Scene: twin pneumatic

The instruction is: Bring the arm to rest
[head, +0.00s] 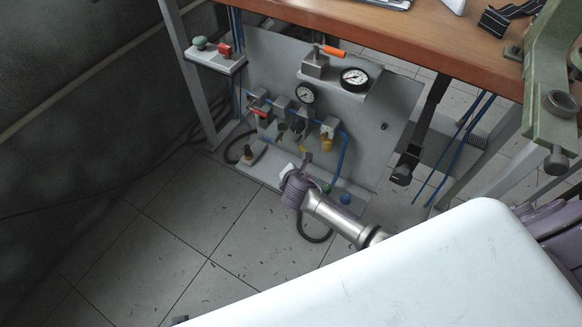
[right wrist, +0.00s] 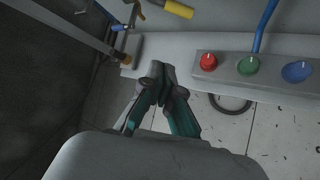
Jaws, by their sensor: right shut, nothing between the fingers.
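My right arm reaches from the lower right of the head view to the lower part of a grey pneumatic panel. My right gripper (head: 306,158) is in front of the panel's lower edge, partly hidden by its own wrist. In the right wrist view the fingers of the right gripper (right wrist: 160,82) are together with nothing between them. They are near a grey ledge (right wrist: 195,44) that carries a red button (right wrist: 208,62), a green button (right wrist: 248,66) and a blue button (right wrist: 297,71). I cannot tell whether they touch the ledge. My left gripper is not in view.
The panel (head: 262,58) carries gauges (head: 355,77), valves and blue hoses under a wooden bench (head: 420,32). A green vise (head: 550,80) stands at the right. A black hose loop (head: 313,238) lies near my arm. The tiled floor (head: 170,215) at left is mostly clear.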

